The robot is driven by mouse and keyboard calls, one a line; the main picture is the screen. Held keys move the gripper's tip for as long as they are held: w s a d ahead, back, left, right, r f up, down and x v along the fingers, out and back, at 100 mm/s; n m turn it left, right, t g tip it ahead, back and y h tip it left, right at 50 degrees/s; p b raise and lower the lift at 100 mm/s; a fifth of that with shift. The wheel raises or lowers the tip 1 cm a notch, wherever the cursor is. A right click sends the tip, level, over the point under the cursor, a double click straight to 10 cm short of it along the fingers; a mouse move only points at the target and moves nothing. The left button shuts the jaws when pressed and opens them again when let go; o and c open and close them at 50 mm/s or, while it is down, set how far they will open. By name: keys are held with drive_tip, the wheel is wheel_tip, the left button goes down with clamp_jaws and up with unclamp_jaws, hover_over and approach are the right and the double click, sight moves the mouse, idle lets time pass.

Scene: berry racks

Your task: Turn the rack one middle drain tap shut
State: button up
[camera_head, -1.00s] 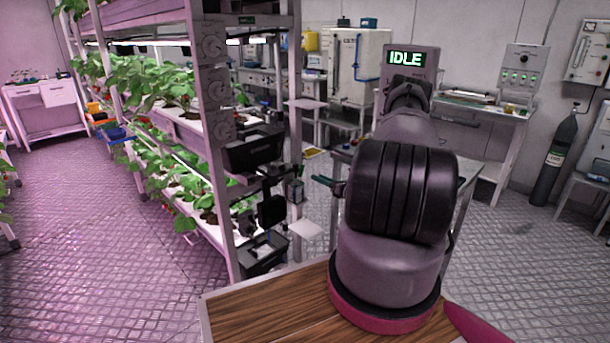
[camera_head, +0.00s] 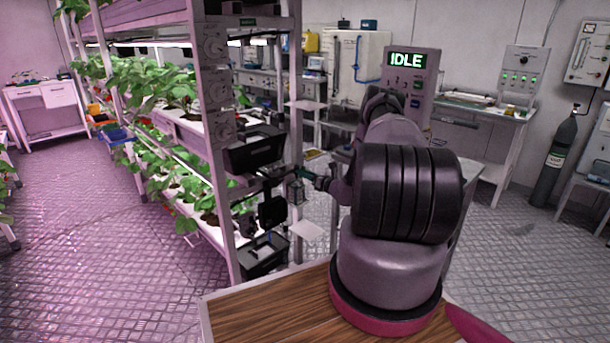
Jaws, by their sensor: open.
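The near end of the plant rack (camera_head: 213,190) stands left of my arm, with dials on its upright. Dark fittings (camera_head: 272,177) stick out at middle height, under a black box (camera_head: 254,150). The middle drain tap seems to be among them, but it is too small and dark to make out its handle or setting. My gripper (camera_head: 304,174) has green fingertips and is open. It points left at these fittings and is close to them, just above a small grey container (camera_head: 296,193). I cannot tell whether the fingers touch anything.
A lower black box (camera_head: 271,212) and an open black bin (camera_head: 264,254) sit below at the rack's end. Small white plates (camera_head: 305,231) jut out beside it. A console reading IDLE (camera_head: 411,85) stands behind my arm. The floor aisle (camera_head: 90,230) at left is clear.

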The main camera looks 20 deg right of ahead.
drive_tip(key=shift+c, duration=0.3)
clamp_jaws()
drive_tip(key=shift+m, duration=0.3)
drive_tip(key=m, duration=1.3)
drive_tip(key=shift+m, duration=0.3)
drive_tip(key=shift+o, duration=0.3)
unclamp_jaws()
